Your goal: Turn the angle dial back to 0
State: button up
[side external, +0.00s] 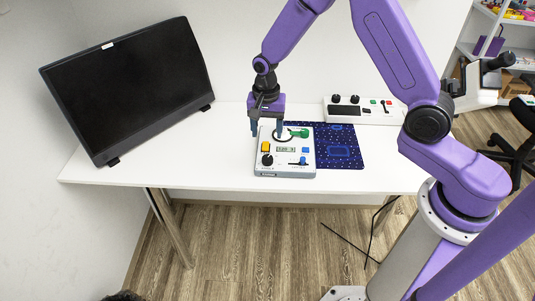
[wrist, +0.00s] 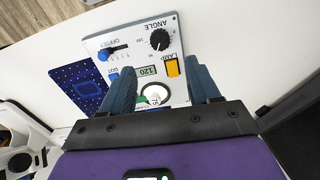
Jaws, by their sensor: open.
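The angle dial is a round black knob (wrist: 160,39) beside the upside-down word ANGLE in the wrist view. It also shows at the lower left of the control box in the side external view (side external: 267,160). The light grey control box (side external: 285,172) lies on the white table. Its small display (wrist: 147,71) appears to read 120, upside down in the wrist view. My gripper (side external: 267,129) is open and empty above the back of the box, behind the dial. In the wrist view its blue fingers (wrist: 160,72) stand apart on either side of the display, and the dial lies beyond their tips.
The box also has a yellow lamp switch (wrist: 172,67), a blue OFFSET slider (wrist: 103,54) and a white disc (wrist: 156,94), partly hidden. A dark blue mat (side external: 340,148), a second panel (side external: 368,112) and a black monitor (side external: 130,85) are nearby. The table's front left is clear.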

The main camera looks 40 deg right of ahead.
aim_at(268, 157)
notch_tip(268, 157, down, 10)
jog(key=shift+f, duration=0.1)
dwell(0.4)
jog(key=c, duration=1)
